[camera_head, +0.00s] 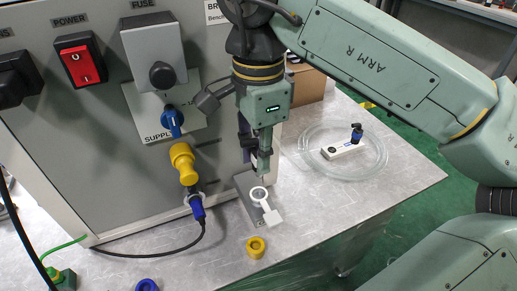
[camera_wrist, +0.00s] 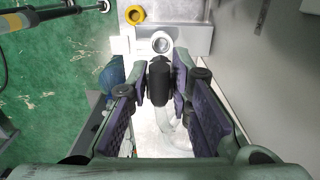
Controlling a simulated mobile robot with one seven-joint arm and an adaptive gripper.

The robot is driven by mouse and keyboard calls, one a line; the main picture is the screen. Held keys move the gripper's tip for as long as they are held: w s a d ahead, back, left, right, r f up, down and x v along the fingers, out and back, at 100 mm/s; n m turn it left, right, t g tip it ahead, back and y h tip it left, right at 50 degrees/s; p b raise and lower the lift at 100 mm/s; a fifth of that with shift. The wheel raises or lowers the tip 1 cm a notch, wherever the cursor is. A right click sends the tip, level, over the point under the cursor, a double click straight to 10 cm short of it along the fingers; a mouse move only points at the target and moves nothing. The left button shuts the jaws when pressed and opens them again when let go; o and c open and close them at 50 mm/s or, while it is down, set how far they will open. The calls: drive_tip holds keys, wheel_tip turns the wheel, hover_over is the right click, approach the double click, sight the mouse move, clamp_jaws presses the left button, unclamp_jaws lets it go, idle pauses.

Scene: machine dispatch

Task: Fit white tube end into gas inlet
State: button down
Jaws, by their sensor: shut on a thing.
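My gripper (camera_head: 262,168) points down beside the machine's right edge, just above a white ring with a square tab (camera_head: 261,196). In the wrist view, its purple-padded fingers (camera_wrist: 162,82) are closed around a black cylindrical piece (camera_wrist: 160,85). The ring (camera_wrist: 162,44) lies just beyond that piece; I cannot tell whether they touch. Pale curved tubing (camera_wrist: 172,130) shows behind the black piece; whether the two are joined is unclear. A clear tube coil (camera_head: 318,172) lies on the table at right. I cannot identify the white tube end or gas inlet for sure.
The machine panel (camera_head: 110,115) stands at left, with a yellow fitting (camera_head: 183,163) and blue plug (camera_head: 197,207) sticking out. A yellow ring (camera_head: 256,247) lies on the table (camera_head: 330,215). The table's front right is clear.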

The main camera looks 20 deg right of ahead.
drive_tip(key=shift+f+b, duration=2)
drive_tip(key=shift+f, duration=0.35)
drive_tip(key=shift+f+b, duration=1.15)
drive_tip(key=shift+f, duration=0.05)
drive_tip(key=c, duration=1.4)
unclamp_jaws()
drive_tip(key=shift+o, duration=0.3)
drive_tip(key=o, duration=0.4)
drive_tip(key=shift+r, duration=0.2)
drive_tip(key=shift+r+p, duration=2.2)
drive_tip(key=shift+r, duration=0.7)
